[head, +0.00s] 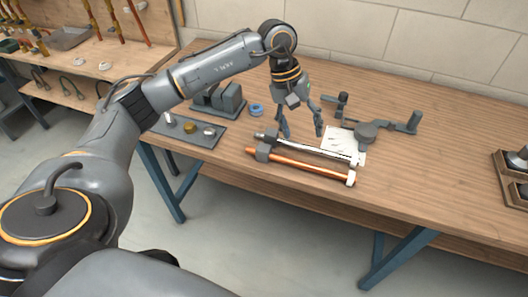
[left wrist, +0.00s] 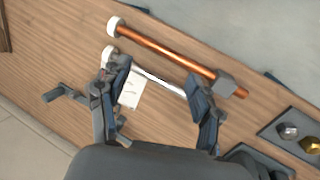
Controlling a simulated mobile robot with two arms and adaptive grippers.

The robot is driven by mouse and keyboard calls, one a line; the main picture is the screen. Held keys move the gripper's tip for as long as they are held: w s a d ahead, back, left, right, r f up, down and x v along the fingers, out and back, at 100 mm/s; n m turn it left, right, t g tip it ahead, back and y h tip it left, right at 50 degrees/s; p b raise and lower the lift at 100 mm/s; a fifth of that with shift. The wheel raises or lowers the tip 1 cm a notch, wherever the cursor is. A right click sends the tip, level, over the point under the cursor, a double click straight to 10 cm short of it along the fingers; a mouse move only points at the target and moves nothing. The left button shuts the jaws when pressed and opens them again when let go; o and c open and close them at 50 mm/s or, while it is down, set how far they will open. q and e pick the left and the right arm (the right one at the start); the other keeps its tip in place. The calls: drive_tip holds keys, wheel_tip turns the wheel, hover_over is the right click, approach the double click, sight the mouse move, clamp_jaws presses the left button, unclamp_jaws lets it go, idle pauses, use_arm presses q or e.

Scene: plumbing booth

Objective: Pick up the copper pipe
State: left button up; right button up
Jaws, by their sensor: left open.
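The copper pipe (head: 297,168) lies along the front edge of the wooden table, resting in a grey holder at its left end and a white end piece at its right. It also shows in the left wrist view (left wrist: 170,54). A white or silvery pipe (head: 301,146) lies parallel just behind it. My left gripper (head: 302,134) is open and empty above the table, pointing down behind both pipes. In the left wrist view its fingers (left wrist: 165,98) are spread, with the white pipe showing between them and the copper pipe beyond. My right gripper is in neither view.
A white sheet (head: 340,146) and a grey tool (head: 368,132) lie right of the gripper. A tray with fittings (head: 186,130), a blue ring (head: 256,109) and a grey vise-like block (head: 220,97) stand left. A wooden holder (head: 509,178) sits far right.

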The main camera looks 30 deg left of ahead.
use_arm(q)
drive_tip(key=a+r+y, duration=0.3)
drive_tip(key=a+y, duration=0.1)
drive_tip(key=a, duration=0.6)
drive_tip(key=m+p, duration=0.1)
drive_tip(key=p, duration=0.1)
hover_over(264, 147)
drive_tip(key=shift+g, duration=0.3)
drive_tip(key=f, duration=0.8)
drive_tip(key=shift+w+a+f, duration=0.1)
drive_tip(key=shift+w+f, duration=0.15)
drive_tip(key=f, duration=0.1)
drive_tip(key=f+p, duration=0.1)
drive_tip(key=f, duration=0.1)
drive_tip(key=f+p, duration=0.1)
drive_tip(key=f, duration=0.1)
drive_tip(key=shift+s, duration=0.3)
drive_tip(key=shift+f, duration=0.15)
clamp_jaws()
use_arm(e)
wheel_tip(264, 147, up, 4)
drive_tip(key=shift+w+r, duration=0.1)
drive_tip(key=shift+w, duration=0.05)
